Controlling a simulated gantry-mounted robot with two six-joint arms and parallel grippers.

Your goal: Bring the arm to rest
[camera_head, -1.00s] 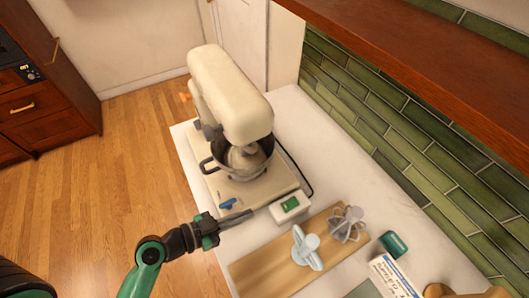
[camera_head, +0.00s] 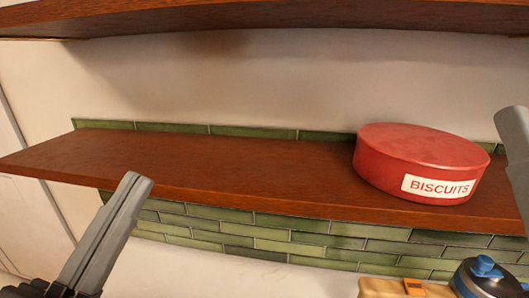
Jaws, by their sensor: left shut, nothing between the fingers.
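My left gripper (camera_head: 134,186) comes in at the lower left of the head view. Its long grey fingers lie together, shut and empty, in front of the shelf's front edge and the green tiles. Part of my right gripper (camera_head: 514,135) shows as a grey finger piece cut off by the right edge, beside the biscuit tin. Whether it is open or shut cannot be seen. The rest of both arms is out of view.
A red round tin labelled BISCUITS (camera_head: 420,160) sits on the right of the wooden shelf (camera_head: 230,165). The shelf's left and middle are bare. Another shelf (camera_head: 270,16) runs above. A blue-lidded container (camera_head: 486,280) stands at the lower right, beside a tan object (camera_head: 400,287).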

